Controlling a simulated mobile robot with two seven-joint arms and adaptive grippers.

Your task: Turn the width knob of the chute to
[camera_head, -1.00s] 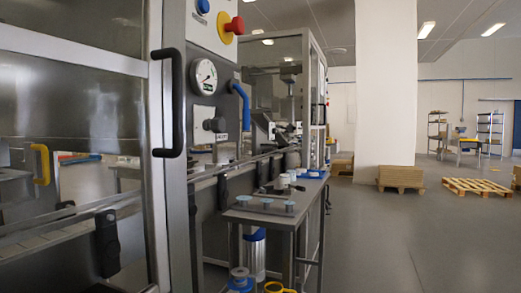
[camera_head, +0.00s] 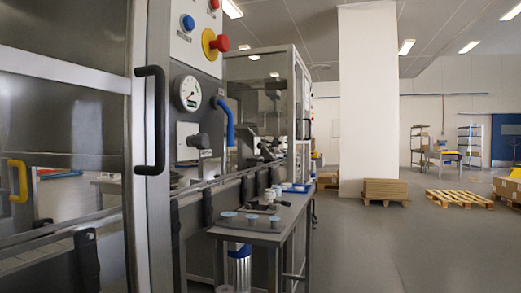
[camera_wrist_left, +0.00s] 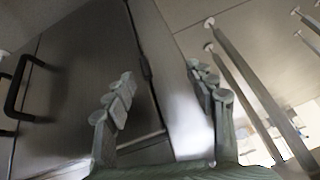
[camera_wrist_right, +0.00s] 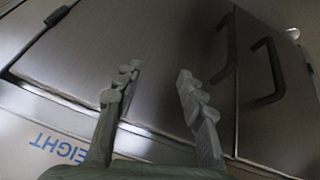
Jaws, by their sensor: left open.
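In the head view a dark knob (camera_head: 200,141) sits on a grey plate on the machine's front, below a round gauge (camera_head: 188,93). Its label is too small to read, so I cannot tell whether it is the chute's width knob. My left gripper (camera_wrist_left: 160,100) is open and empty in the left wrist view, before grey metal panels. My right gripper (camera_wrist_right: 155,90) is open and empty in the right wrist view, before a metal panel. Neither gripper shows in the head view, and neither touches a knob.
A blue handle (camera_head: 225,122) and a red button (camera_head: 219,43) are on the machine. A black door handle (camera_head: 152,120) is at the left. A metal side table (camera_head: 262,226) holds small cups. Blue lettering (camera_wrist_right: 58,149) reads "EIGHT". Open floor (camera_head: 380,250) lies right, with pallets (camera_head: 460,199) farther back.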

